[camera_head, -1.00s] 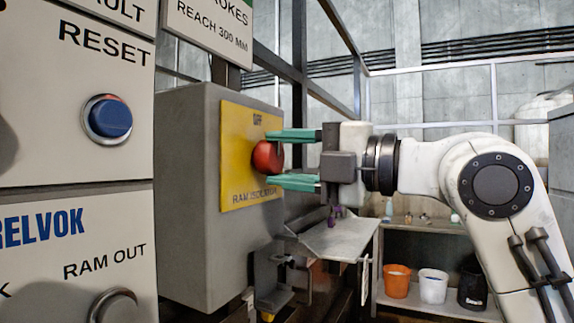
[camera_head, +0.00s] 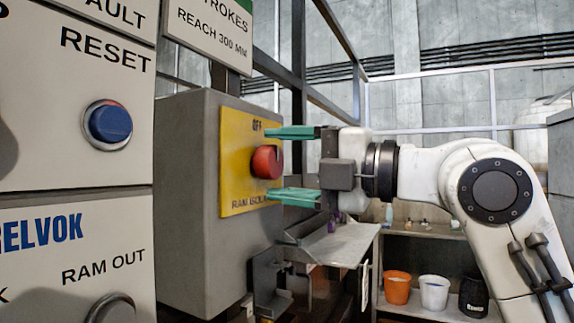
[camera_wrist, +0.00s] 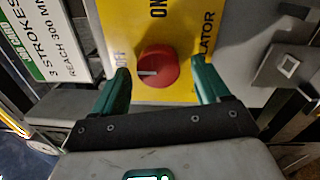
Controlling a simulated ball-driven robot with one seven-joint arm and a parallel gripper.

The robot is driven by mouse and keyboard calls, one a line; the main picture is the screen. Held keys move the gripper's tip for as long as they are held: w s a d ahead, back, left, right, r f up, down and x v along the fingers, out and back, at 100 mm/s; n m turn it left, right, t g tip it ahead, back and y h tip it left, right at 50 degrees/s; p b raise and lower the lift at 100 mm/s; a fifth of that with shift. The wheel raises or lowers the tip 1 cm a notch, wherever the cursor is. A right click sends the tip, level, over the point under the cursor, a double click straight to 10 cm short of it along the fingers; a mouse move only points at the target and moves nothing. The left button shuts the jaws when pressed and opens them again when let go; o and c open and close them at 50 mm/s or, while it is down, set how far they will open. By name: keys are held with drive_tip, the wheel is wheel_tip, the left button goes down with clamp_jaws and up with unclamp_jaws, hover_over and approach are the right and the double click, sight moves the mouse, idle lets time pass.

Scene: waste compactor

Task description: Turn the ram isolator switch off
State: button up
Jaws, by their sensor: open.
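The ram isolator switch is a round red knob (camera_head: 267,162) on a yellow plate (camera_head: 236,185) on the side of a grey box (camera_head: 190,190). In the wrist view, the knob (camera_wrist: 157,68) has a short white mark on its left part, pointing toward the OFF lettering (camera_wrist: 120,60); the ON lettering (camera_wrist: 158,8) is above it. My gripper (camera_head: 267,165) is open, with one green finger above and one below the knob in the head view. Gaps show between the fingers and the knob.
A control panel with a blue reset button (camera_head: 109,124) stands at the left. A metal ledge (camera_head: 338,243) juts out below my gripper. A shelf behind holds an orange bucket (camera_head: 397,288) and a white bucket (camera_head: 433,292). A sign (camera_head: 208,35) hangs above the box.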

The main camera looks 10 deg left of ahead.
drive_tip(key=v, duration=1)
drive_tip(key=shift+d, duration=0.35)
drive_tip(key=shift+s+f, duration=0.1)
